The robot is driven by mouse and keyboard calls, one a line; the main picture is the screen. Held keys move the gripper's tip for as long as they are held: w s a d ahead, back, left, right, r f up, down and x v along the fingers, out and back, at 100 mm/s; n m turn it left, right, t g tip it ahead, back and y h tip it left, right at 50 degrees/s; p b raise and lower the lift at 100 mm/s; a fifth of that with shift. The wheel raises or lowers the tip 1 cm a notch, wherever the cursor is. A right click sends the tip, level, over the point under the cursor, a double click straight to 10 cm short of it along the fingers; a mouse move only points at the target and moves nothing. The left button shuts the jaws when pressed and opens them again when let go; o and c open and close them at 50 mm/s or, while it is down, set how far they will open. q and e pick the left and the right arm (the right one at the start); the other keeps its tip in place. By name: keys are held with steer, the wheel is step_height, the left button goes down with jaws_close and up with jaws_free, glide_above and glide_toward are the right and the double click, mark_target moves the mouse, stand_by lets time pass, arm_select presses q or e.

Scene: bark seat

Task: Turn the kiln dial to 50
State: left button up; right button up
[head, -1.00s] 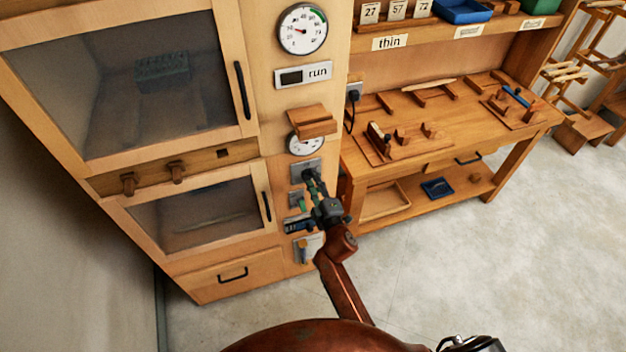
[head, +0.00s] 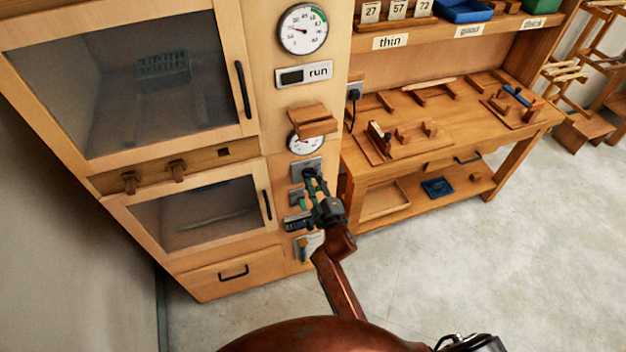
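The kiln (head: 215,262) is a tall wooden cabinet on the left. Its control panel strip runs down the right side of its doors. My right gripper (head: 311,178) is at a grey plate (head: 303,164) on this strip, below the half-hidden lower gauge (head: 304,145). The fingers cover the middle of the plate, so any knob there is hidden. I cannot tell whether they grip it. My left gripper is not in view.
A wooden block (head: 312,121) juts out above the lower gauge and partly covers it. A "run" display (head: 304,74) is above it. Small switches and a lower plate (head: 308,246) sit below my gripper. A workbench (head: 455,118) with wooden tools stands close on the right.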

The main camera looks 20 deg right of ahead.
steer(key=o, duration=0.4)
steer(key=s, duration=1.2)
steer(key=shift+d, duration=0.15)
steer(key=shift+f, duration=0.1)
